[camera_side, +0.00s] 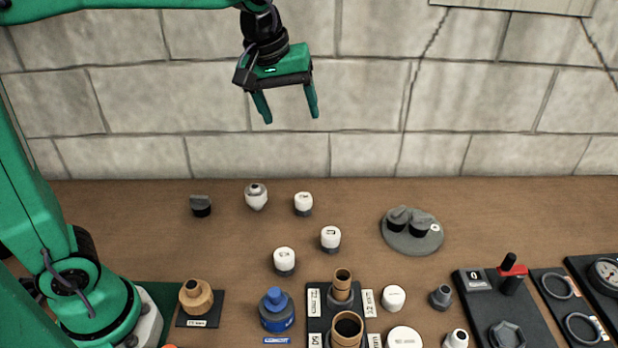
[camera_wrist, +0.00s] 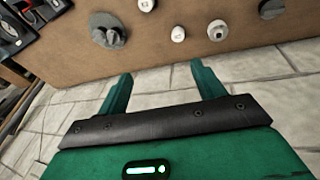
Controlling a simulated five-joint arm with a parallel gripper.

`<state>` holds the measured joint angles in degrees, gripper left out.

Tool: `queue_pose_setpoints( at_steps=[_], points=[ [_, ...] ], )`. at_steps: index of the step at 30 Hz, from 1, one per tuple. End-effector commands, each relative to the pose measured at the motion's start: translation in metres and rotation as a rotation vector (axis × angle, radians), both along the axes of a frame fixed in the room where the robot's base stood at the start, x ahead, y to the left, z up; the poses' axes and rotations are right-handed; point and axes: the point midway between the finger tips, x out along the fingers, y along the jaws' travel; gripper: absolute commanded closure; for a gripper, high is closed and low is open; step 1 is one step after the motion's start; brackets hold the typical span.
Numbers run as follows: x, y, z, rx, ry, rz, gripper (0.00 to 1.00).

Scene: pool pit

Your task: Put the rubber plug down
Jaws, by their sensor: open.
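My gripper (camera_side: 291,119) is open and empty, raised high above the table in front of the stone wall. Its two green fingers also show in the wrist view (camera_wrist: 161,70), with nothing between them. A grey-topped black rubber plug (camera_side: 201,206) stands alone at the back left of the table; it shows near the top right in the wrist view (camera_wrist: 271,9). Two similar dark plugs, one on the left (camera_side: 397,222) and one on the right (camera_side: 421,228), sit on a round grey pad (camera_side: 394,241). I cannot tell which plug the task means.
Several white-capped pieces, such as one at the middle (camera_side: 330,239), stand on the table. A blue fitting (camera_side: 276,311), a brown fitting (camera_side: 196,298) and brown tubes (camera_side: 347,328) stand in front. A black panel with a red lever (camera_side: 513,269) is at the right.

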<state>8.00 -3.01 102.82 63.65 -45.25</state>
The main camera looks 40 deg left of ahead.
Motion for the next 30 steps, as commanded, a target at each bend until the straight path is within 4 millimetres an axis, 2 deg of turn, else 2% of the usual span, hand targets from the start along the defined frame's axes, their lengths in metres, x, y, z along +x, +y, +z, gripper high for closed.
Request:
queue_pose_setpoints(
  at_steps=[1, 8, 18, 24, 30],
  points=[
    [-0.014, 0.006, 0.002, 0.01, -0.017, -0.033, 0.32],
    [-0.067, 0.026, -0.002, 0.075, -0.081, -0.202, 0.32],
    [-0.141, 0.048, -0.031, 0.195, -0.167, -0.444, 0.32],
    [-0.17, 0.055, -0.051, 0.257, -0.199, -0.548, 0.32],
    [-0.18, 0.057, -0.059, 0.284, -0.212, -0.592, 0.32]
  ],
)
